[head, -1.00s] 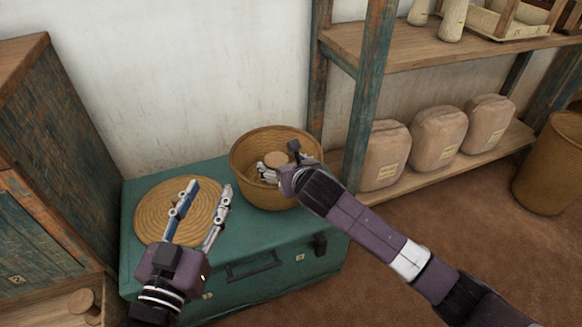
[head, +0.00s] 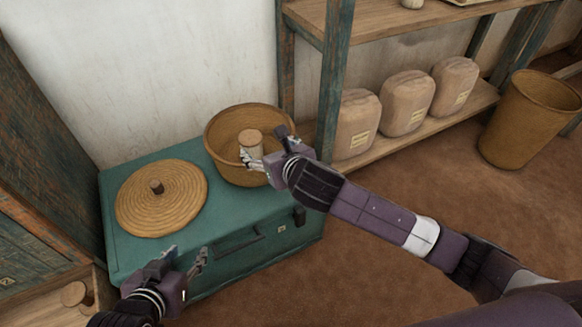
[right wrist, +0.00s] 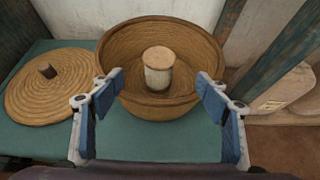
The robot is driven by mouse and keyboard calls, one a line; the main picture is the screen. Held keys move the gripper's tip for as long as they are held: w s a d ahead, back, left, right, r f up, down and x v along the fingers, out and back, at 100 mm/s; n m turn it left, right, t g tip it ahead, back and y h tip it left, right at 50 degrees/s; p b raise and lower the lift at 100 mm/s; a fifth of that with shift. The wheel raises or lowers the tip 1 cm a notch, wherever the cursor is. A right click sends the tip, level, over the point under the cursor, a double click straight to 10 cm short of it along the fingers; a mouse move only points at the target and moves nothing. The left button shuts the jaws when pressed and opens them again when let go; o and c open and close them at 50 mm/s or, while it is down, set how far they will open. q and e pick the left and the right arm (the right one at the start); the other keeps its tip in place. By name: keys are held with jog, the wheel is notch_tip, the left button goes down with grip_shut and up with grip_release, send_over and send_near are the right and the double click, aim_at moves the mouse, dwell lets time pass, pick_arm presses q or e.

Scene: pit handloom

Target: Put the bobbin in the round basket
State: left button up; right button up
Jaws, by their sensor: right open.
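The bobbin (head: 250,142), pale with a round wooden top, stands upright inside the round basket (head: 222,160) on the teal chest. In the right wrist view the bobbin (right wrist: 158,76) is near the middle of the basket (right wrist: 160,106), its base on the basket floor. My right gripper (head: 250,158) is at the basket's near side; its fingers are spread wide and empty, apart from the bobbin in the wrist view. My left gripper (head: 184,259) is low at the chest's front edge, its fingers apart with nothing between them.
The woven lid (head: 160,205) with a dark knob lies on the teal chest (head: 225,225) left of the basket. A shelf post (head: 334,80) rises to the right. Several sacks (head: 405,102) sit on the low shelf, and a tall basket (head: 530,118) stands at the far right.

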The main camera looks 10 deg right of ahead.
jog(key=s+f+m, duration=0.3)
jog(key=s+m, duration=0.6)
jog(key=m, duration=0.7)
jog(key=s+d+f+m+g+h, duration=0.1)
jog(key=s+d+f+m, duration=0.1)
jog(key=s+d+m, duration=0.4)
jog(key=s+d+f+m+g+h, duration=0.1)
jog(key=s+d+f+m, duration=0.2)
jog(key=m, duration=1.2)
jog(key=s+d, duration=0.2)
jog(key=d, duration=0.2)
jog(key=shift+s, duration=0.35)
jog(key=shift+f, duration=0.1)
